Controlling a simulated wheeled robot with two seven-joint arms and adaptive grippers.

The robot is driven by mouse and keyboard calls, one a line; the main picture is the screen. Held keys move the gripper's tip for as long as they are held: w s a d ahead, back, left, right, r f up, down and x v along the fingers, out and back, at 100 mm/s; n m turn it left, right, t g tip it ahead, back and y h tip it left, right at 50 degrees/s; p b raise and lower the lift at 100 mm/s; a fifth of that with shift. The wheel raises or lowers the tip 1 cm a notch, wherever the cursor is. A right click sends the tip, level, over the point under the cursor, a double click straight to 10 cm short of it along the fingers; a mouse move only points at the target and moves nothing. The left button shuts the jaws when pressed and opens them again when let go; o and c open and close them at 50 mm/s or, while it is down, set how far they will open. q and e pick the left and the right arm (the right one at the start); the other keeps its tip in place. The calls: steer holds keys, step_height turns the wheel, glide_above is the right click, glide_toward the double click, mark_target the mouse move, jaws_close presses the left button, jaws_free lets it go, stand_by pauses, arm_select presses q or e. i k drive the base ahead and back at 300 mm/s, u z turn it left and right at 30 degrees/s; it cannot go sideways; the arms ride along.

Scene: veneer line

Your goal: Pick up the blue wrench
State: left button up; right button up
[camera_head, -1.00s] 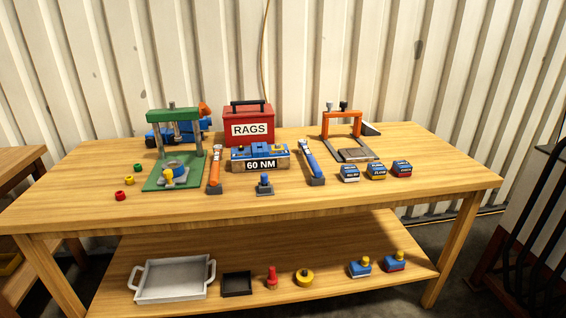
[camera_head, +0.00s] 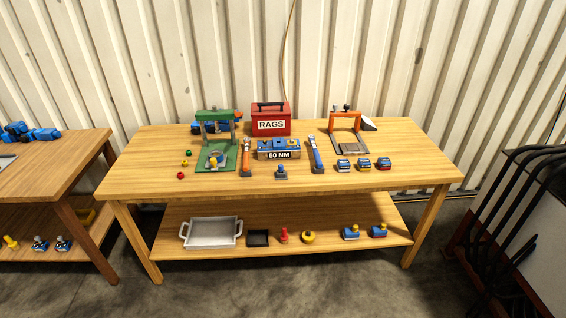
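The blue wrench (camera_head: 316,153) is on the wooden table (camera_head: 400,178), right of the middle. It is long and thin, with a grey end toward the back and a dark block at its front end. It leans or lies pointing away from me. An orange wrench-like tool (camera_head: 246,158) is to its left, past the blue block marked 60 NM (camera_head: 279,150). Neither of my grippers shows in the head view.
A green press (camera_head: 216,140), a red RAGS box (camera_head: 270,119) and an orange frame (camera_head: 345,128) stand on the table. Small labelled blocks (camera_head: 363,164) sit right of the wrench. The lower shelf holds a grey tray (camera_head: 211,233). Another table (camera_head: 45,180) is at left.

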mark_target(310, 139)
steer(key=z, duration=1.65)
steer(key=i, duration=2.05)
steer(key=u, duration=2.55)
